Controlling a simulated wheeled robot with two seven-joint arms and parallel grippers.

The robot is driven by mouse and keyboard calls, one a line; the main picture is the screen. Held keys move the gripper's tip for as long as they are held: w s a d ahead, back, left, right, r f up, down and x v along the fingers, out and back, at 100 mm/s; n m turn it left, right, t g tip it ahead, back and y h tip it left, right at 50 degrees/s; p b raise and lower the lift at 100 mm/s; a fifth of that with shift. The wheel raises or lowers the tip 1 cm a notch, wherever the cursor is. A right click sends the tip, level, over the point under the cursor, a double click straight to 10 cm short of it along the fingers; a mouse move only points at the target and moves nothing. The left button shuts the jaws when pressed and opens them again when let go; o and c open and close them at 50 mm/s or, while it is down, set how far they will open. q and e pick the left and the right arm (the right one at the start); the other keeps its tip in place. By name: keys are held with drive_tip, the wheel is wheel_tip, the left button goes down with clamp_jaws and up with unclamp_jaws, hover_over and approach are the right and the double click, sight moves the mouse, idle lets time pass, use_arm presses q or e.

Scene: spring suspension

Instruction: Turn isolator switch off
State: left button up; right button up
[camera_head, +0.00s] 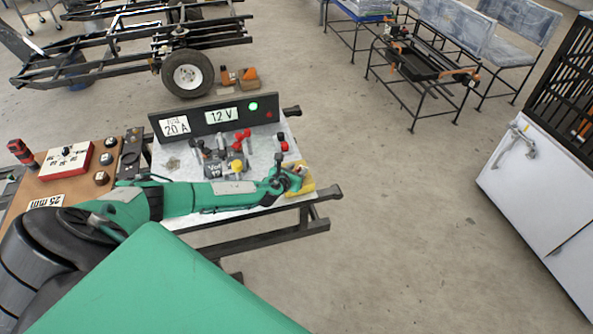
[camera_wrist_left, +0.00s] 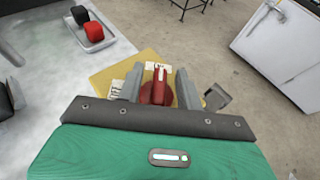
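The isolator switch has a red handle (camera_wrist_left: 158,88) on a yellow plate (camera_wrist_left: 112,76), seen in the left wrist view. In the head view the yellow plate (camera_head: 301,191) is at the right front corner of the metal worktop, and my gripper hides most of the switch. My left gripper (camera_wrist_left: 159,74) is over the switch, with one grey finger on each side of the red handle. The fingers are apart, and I cannot tell whether they touch the handle. The left gripper also shows at the end of the green arm in the head view (camera_head: 291,181). My right gripper is out of view.
Open floor lies to the right, before a white cabinet (camera_head: 520,185).

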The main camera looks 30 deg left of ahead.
use_arm(q)
clamp_jaws()
